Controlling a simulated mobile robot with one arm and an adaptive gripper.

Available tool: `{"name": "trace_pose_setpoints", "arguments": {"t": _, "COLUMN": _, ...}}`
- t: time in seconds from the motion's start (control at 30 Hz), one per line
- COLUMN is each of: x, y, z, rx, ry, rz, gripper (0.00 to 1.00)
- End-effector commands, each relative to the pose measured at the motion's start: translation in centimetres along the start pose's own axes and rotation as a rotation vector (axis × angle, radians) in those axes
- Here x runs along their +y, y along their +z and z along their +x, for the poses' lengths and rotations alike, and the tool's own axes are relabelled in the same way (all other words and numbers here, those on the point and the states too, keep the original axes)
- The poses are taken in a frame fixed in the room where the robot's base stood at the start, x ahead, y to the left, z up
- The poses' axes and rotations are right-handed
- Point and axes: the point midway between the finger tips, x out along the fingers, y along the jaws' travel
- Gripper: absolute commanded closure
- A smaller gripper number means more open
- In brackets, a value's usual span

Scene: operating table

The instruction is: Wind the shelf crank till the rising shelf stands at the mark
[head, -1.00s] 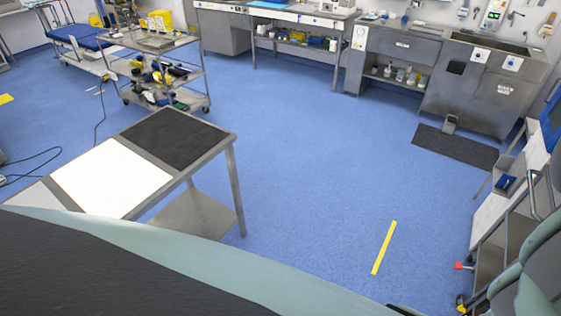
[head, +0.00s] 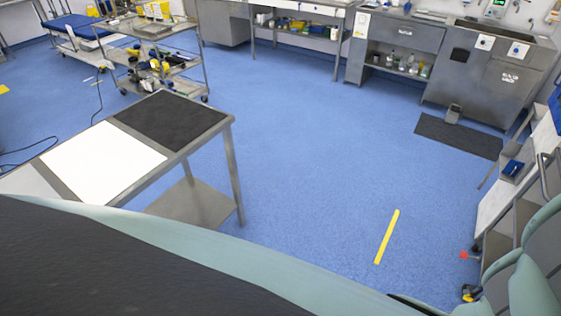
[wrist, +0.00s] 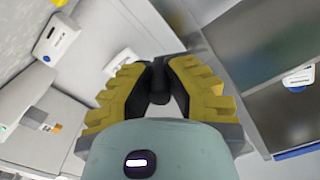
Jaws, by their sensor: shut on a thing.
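In the wrist view my gripper (wrist: 158,72) has its yellow ribbed fingers closed around a dark rounded knob (wrist: 158,88), which looks like the grip of the shelf crank. The crank's arm is mostly hidden behind the fingers. In the head view a grey metal rack (head: 497,235) with a pale side panel stands at the right edge, beside my pale green arm. A red knob (head: 464,254) sticks out of its lower left. A small yellow and black piece lies below it, perhaps my fingertips. I cannot make out the rising shelf or its mark clearly.
A steel table (head: 231,160) with black and white tops stands at the left. A loaded trolley (head: 204,62) stands behind it. Steel cabinets (head: 490,85) line the back wall, with a dark mat (head: 458,136) before them.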

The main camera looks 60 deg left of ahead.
Motion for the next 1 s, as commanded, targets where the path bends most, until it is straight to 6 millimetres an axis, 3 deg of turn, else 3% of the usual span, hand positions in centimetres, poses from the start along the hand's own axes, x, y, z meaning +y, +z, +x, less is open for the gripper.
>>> {"name": "trace_pose_setpoints", "arguments": {"t": 0.2, "x": 0.4, "y": 1.4, "z": 0.0, "rx": -0.005, "ry": 0.003, "rz": 0.189, "gripper": 1.00}}
{"name": "trace_pose_setpoints", "arguments": {"t": 0.5, "x": 0.0, "y": 2.1, "z": -0.1, "rx": -0.005, "ry": 0.003, "rz": 0.374, "gripper": 1.00}}
{"name": "trace_pose_setpoints", "arguments": {"t": 1.0, "x": -0.3, "y": 2.2, "z": -0.1, "rx": -0.007, "ry": 0.002, "rz": 0.462, "gripper": 1.00}}
